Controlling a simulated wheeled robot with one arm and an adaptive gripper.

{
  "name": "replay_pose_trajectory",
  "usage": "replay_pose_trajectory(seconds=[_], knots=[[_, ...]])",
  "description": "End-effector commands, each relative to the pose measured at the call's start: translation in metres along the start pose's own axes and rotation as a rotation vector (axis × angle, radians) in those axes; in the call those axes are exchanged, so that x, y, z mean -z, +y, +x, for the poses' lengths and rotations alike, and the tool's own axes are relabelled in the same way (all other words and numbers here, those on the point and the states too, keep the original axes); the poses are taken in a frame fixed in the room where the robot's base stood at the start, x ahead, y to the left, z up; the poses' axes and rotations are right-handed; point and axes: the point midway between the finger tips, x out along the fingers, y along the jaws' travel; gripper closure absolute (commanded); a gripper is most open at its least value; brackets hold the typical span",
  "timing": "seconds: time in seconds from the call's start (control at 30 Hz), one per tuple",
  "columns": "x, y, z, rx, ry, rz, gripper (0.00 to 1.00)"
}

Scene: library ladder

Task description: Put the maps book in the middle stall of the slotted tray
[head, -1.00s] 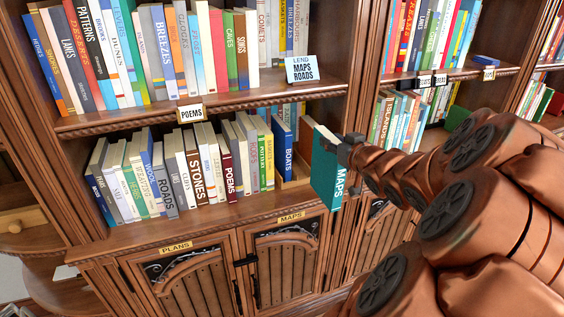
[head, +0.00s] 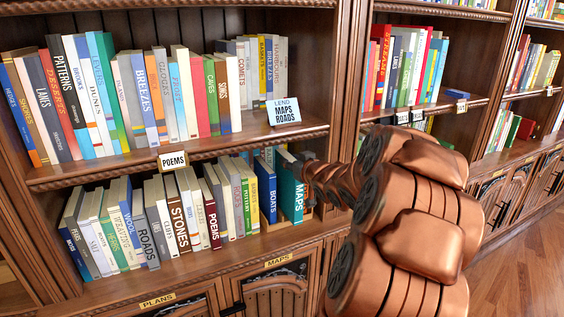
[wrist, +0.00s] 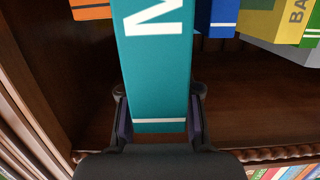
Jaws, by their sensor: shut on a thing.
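The maps book (head: 291,192) is teal with white lettering and stands roughly upright at the right end of the lower shelf. My gripper (head: 300,160) is shut on it, coming in from the right. In the wrist view my gripper (wrist: 160,108) has a dark finger on each side of the book (wrist: 158,75). The blue boats book (head: 267,190) stands just left of the maps book. A bit of light wood, likely the slotted tray (head: 307,212), shows at the maps book's lower right. Its stalls are mostly hidden, so I cannot tell which one the book is at.
A row of books (head: 180,215) fills the lower shelf to the left. The upper shelf (head: 110,165) is close above my gripper. A "Lend Maps Roads" card (head: 284,111) and a Poems label (head: 173,160) sit along its edge. Cupboard doors (head: 275,298) are below.

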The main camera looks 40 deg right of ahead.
Motion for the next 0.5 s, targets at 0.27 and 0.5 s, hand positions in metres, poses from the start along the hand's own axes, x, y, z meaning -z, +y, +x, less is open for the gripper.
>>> replay_pose_trajectory(seconds=[0.27, 0.5], knots=[[0.012, 0.0, 0.044, 0.001, 0.002, -0.003, 1.0], [0.013, 0.001, 0.059, -0.001, 0.002, 0.0, 1.0]])
